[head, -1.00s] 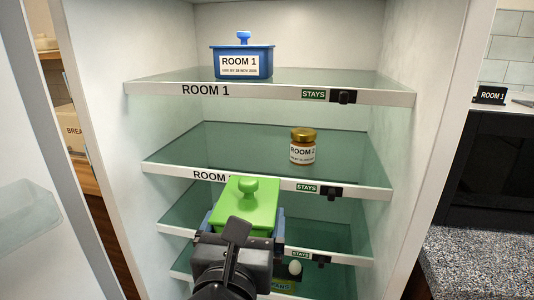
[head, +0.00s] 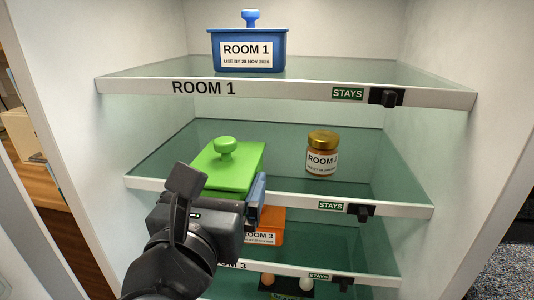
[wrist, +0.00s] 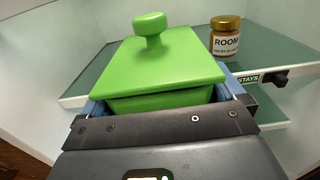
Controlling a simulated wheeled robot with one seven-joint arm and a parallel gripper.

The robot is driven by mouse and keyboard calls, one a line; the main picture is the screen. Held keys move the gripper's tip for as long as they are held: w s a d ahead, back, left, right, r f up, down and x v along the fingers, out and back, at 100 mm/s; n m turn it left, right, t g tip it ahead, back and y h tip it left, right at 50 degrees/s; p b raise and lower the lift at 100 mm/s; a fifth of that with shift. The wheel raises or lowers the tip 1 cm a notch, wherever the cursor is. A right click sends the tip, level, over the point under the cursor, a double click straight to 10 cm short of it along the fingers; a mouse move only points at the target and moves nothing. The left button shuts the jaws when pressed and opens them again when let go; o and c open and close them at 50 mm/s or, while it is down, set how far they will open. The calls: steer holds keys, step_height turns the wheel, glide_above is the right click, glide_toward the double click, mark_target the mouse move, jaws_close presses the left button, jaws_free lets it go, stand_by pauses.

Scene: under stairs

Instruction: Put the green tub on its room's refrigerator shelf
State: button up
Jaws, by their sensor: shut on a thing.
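The green tub (head: 228,168) has a green lid with a round knob, and no label on it shows. My gripper (head: 230,190) is shut on its sides, with blue fingers along both sides in the wrist view (wrist: 165,98). The tub is upright at the left part of the second refrigerator shelf (head: 300,192), its far part past the front edge. I cannot tell whether it touches the glass. A gold-lidded jar (head: 322,153) labelled ROOM 2 stands on that shelf to its right, apart from it. My gripper hides the left of that shelf's front strip.
The top shelf (head: 290,91), marked ROOM 1, holds a blue tub (head: 248,48). The third shelf (head: 300,268), with a 3 showing on its strip, holds an orange ROOM 3 tub (head: 268,227). Eggs (head: 305,283) show lower down. Refrigerator walls stand on both sides.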

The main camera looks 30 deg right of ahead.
steer(key=p+x, duration=0.3)
steer(key=x, duration=1.4)
steer(key=shift+w+d+p, duration=0.25)
steer(key=shift+w+p, duration=0.05)
steer(key=shift+p, duration=0.05)
steer(key=shift+f, duration=1.75)
steer(key=shift+f, duration=0.15)
steer(key=o, duration=1.1)
steer(key=shift+s, duration=0.1)
steer(key=b+v, duration=0.2)
steer(key=v, duration=0.9)
steer(key=shift+s+a, duration=0.25)
